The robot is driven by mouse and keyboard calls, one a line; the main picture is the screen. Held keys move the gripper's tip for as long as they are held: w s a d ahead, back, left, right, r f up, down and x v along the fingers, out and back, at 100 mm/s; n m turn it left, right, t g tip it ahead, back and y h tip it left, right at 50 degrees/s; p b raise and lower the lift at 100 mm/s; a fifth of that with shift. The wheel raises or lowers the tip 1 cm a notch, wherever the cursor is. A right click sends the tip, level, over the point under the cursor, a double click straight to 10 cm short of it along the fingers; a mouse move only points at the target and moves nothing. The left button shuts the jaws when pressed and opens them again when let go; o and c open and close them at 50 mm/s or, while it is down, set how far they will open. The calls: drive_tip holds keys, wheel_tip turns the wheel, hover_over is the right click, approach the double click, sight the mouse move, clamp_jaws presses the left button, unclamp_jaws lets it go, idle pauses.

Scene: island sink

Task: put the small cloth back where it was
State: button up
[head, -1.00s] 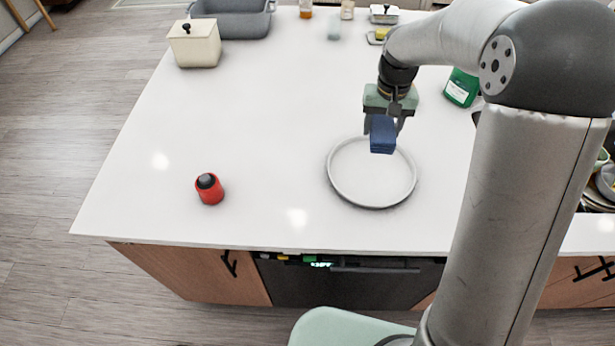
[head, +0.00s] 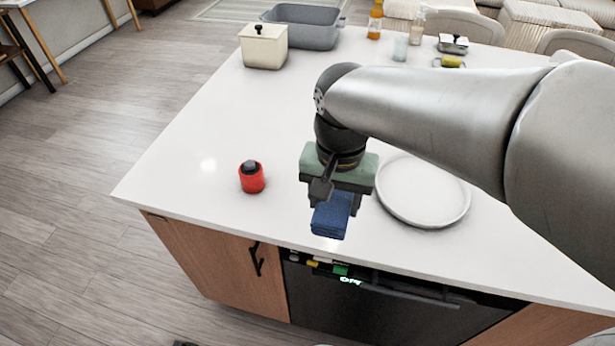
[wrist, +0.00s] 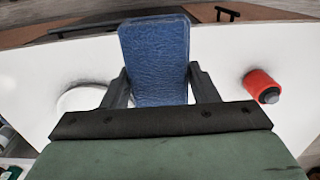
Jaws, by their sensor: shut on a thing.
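The small blue folded cloth (head: 331,214) hangs from my gripper (head: 335,197), near the front edge of the counter in the head view. In the wrist view the cloth (wrist: 157,60) sits between the two dark fingers of my gripper (wrist: 160,84), which are shut on it. The cloth appears held above the counter; its exact height is hard to tell.
A round white plate (head: 423,190) lies right of my gripper on the white counter (head: 200,150). A red container with a dark top (head: 252,177) stands to the left. A cream canister (head: 263,46) and a grey basin (head: 318,27) are at the back. Counter left of the red container is clear.

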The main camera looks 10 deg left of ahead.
drive_tip(key=w+a+f+p, duration=0.1)
drive_tip(key=w+a+f, duration=0.1)
drive_tip(key=w+f, duration=0.1)
drive_tip(key=w+a+f+p, duration=0.1)
drive_tip(key=w+a+f, duration=0.1)
drive_tip(key=w+f, duration=0.1)
drive_tip(key=w+a+f+p, duration=0.1)
drive_tip(key=w+a+f, duration=0.1)
drive_tip(key=w, duration=0.3)
drive_tip(key=shift+a+f, duration=0.3)
drive_tip(key=shift+f, duration=0.15)
drive_tip(key=shift+a+f, duration=0.1)
drive_tip(key=shift+f, duration=0.15)
drive_tip(key=shift+w+f, duration=0.1)
drive_tip(key=shift+f, duration=1.5)
drive_tip(key=shift+f, duration=0.2)
drive_tip(key=o, duration=1)
drive_tip(key=shift+c, duration=0.2)
drive_tip(key=shift+r, duration=0.15)
